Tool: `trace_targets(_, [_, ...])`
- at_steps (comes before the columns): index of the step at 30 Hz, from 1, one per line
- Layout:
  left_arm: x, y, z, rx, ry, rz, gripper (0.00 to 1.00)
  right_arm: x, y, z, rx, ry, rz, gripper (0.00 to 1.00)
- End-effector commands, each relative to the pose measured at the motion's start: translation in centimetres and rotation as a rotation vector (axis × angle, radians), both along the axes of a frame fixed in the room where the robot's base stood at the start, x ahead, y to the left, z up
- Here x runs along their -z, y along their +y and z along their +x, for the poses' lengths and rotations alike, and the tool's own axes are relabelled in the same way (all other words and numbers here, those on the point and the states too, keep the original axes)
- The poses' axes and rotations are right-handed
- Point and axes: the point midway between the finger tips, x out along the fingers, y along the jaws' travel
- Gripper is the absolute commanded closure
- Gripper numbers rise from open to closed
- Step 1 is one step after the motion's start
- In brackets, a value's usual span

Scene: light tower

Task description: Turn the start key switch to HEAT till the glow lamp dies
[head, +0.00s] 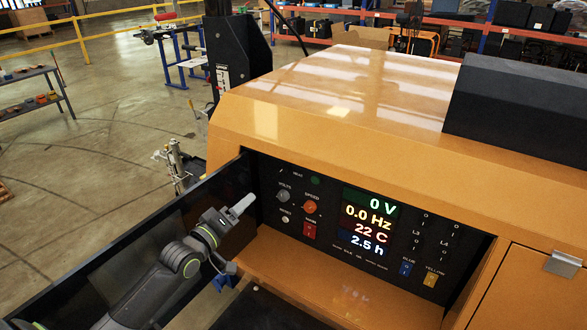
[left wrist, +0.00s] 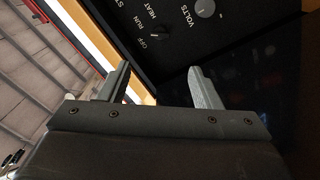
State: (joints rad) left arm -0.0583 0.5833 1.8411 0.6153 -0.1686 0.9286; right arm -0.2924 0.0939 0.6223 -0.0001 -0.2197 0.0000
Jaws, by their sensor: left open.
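The start key switch (left wrist: 157,32) is a small dark knob on the black control panel (left wrist: 245,30), with OFF, RUN and HEAT lettered around it. In the head view it is too small to read its position. My left gripper (left wrist: 160,82) is open and empty. Its fingertips are apart from the panel, with the key switch beyond the gap between them. In the head view my left gripper (head: 243,205) is at the panel's left end, below and left of the switch. A dark green round lamp (head: 315,180) looks unlit; I cannot tell whether it is the glow lamp.
The panel sits recessed in an orange housing (head: 330,95). An open black door (head: 120,245) stands left of it, close behind my left arm. The grey VOLTS knob (head: 284,196), orange SPEED knob (head: 310,207) and red switch (head: 309,231) are nearby. The display (head: 368,223) reads 0 V.

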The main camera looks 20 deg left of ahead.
Motion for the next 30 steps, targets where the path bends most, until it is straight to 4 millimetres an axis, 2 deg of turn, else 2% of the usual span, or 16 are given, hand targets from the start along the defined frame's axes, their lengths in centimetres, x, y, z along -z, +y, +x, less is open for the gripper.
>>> trace_targets(7, [0.1,-0.5,3.5,-0.001,-0.004,-0.002,0.42,1.1,0.9,-1.5,0.008,0.020,0.011,0.64])
trace_targets(12, [0.2,-1.0,6.7,-0.001,-0.002,-0.001,0.42,1.7,1.9,-1.5,0.012,0.020,0.024,0.64])
trace_targets(18, [0.1,-1.5,10.4,0.000,-0.001,0.000,0.42,2.2,1.7,-0.6,0.008,0.008,0.020,0.64])
trace_targets(24, [0.2,-2.0,13.8,-0.001,-0.001,0.000,0.42,2.8,1.3,-0.5,0.006,0.006,0.016,0.64])
trace_targets(30, [0.2,-2.3,16.0,-0.001,0.000,0.002,0.42,3.2,1.0,-0.5,0.005,0.006,0.012,0.64])
